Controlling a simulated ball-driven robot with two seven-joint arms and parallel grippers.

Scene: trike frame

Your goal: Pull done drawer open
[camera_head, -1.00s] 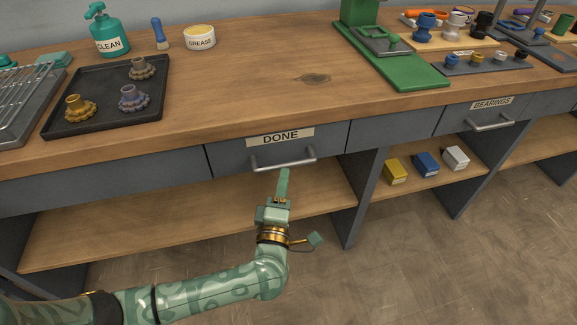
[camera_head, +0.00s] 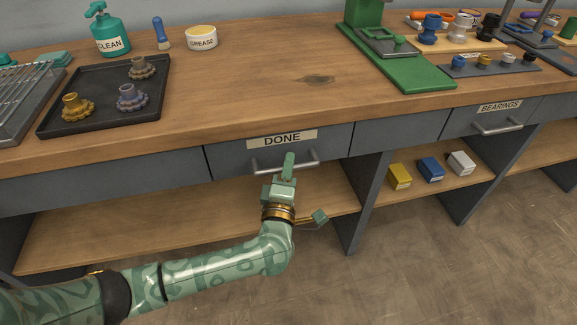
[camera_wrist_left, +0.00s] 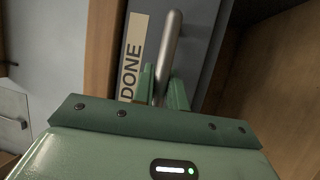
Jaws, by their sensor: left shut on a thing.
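The DONE drawer (camera_head: 230,156) is a grey front under the wooden bench top, flush with the fronts beside it. Its label (camera_head: 282,139) reads DONE, and a metal bar handle (camera_head: 262,170) runs below the label. My left gripper (camera_head: 289,160) reaches the handle from the front, near its middle. In the left wrist view the fingers (camera_wrist_left: 161,88) sit on either side of the handle bar (camera_wrist_left: 170,45), shut on it, with the label (camera_wrist_left: 132,60) to the left. My right gripper is not in view.
On the bench stand a black tray (camera_head: 60,127) with several gear parts, a CLEAN bottle (camera_head: 108,35), a GREASE tub (camera_head: 202,37) and a green press base (camera_head: 410,75). A BEARINGS drawer (camera_head: 485,118) is at right. The floor (camera_head: 420,260) in front is clear.

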